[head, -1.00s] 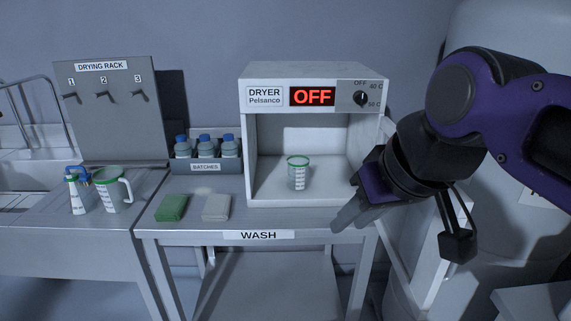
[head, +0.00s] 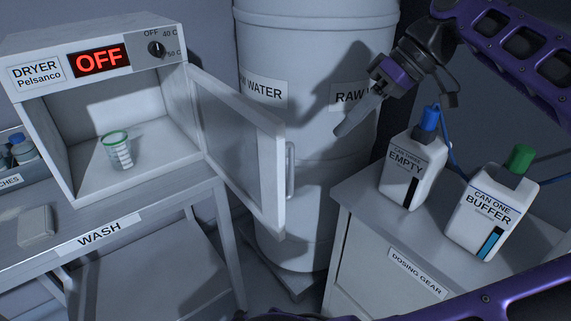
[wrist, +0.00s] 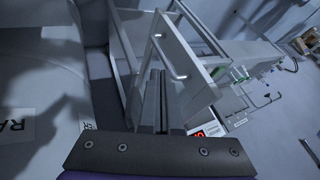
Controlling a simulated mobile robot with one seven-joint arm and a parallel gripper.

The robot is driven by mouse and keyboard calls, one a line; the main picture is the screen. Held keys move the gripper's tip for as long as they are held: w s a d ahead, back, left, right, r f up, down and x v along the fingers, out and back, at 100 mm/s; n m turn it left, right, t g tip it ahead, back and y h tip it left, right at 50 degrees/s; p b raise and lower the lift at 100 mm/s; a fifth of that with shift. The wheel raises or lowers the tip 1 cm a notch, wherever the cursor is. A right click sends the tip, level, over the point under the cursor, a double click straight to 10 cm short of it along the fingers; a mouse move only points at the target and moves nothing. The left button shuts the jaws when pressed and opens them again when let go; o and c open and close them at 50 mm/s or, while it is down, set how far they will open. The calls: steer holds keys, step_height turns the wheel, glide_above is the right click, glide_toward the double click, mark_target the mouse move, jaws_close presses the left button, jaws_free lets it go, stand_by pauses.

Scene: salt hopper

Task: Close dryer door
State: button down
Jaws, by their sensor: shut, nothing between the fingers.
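The dryer (head: 95,75) stands on the wash table at the left of the head view, its display reading OFF. Its door (head: 240,140) is swung wide open on the right side, with a handle (head: 290,170) on its outer face. A beaker with a green rim (head: 117,150) stands inside the dryer. My gripper (head: 345,130) is shut and empty, to the right of the door and apart from it, in front of the drum. In the wrist view the shut fingers (wrist: 153,100) point toward the open door (wrist: 180,60).
A large white drum (head: 300,190) stands behind the door. A dosing gear cabinet (head: 360,240) at right bears a can with a blue cap (head: 410,170) and a can with a green cap (head: 490,210).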

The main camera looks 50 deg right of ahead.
steer(key=w+a+f, duration=0.5)
steer(key=a+f, duration=0.2)
steer(key=f, duration=0.1)
steer(key=shift+w+f+b, duration=0.15)
steer(key=shift+w+b, duration=0.2)
steer(key=shift+b, duration=0.05)
